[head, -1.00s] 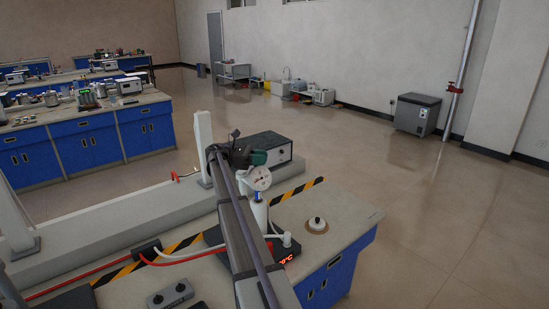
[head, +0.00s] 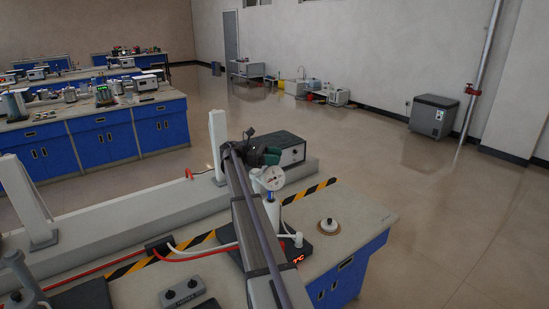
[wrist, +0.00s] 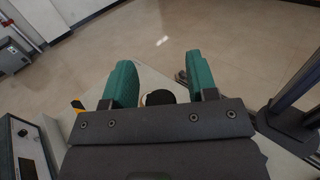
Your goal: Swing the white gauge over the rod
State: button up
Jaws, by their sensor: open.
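The white gauge (head: 272,177) has a round dial face and stands at the far end of my arm, above the black plate unit (head: 310,247) with a red display. A narrow upright post, dark above and white below (head: 273,210), shows under the dial; I cannot tell whether it is the rod. My gripper (head: 268,156) has green fingers and is just above and behind the dial in the head view. In the wrist view its fingers (wrist: 160,82) are apart, with a dark round thing (wrist: 158,97) low between them. No grip on the gauge is visible.
A grey box instrument (head: 278,148) stands behind the gripper. A white round piece on a brown disc (head: 327,226) sits to the right on the bench. Open floor lies beyond the bench's right edge.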

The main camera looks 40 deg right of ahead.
notch_tip(320, 180, up, 9)
jog(key=p, duration=0.8)
jog(key=shift+r+p, duration=0.2)
jog(key=shift+p, duration=0.1)
jog(key=s+a+f+m+t+y+b, duration=0.1)
jog(key=s+a+f+m+t+y, duration=0.2)
jog(key=a+f, duration=0.35)
jog(key=s+a+f+m+t+y+b, duration=0.1)
jog(key=s+a+f+m+t, duration=0.35)
jog(key=a+f, duration=0.2)
jog(key=s+a+f+t+y+b, duration=0.2)
jog(key=s+a+f, duration=0.2)
jog(key=a, duration=0.7)
jog(key=s+a+f+t+y+b, duration=0.2)
jog(key=s+a, duration=0.4)
jog(key=a, duration=0.6)
jog(key=s+a+f+t+y+b, duration=0.2)
jog(key=a+f, duration=0.4)
jog(key=a, duration=0.5)
jog(key=s+y, duration=0.1)
jog(key=s, duration=0.1)
jog(key=shift+s+a, duration=0.4)
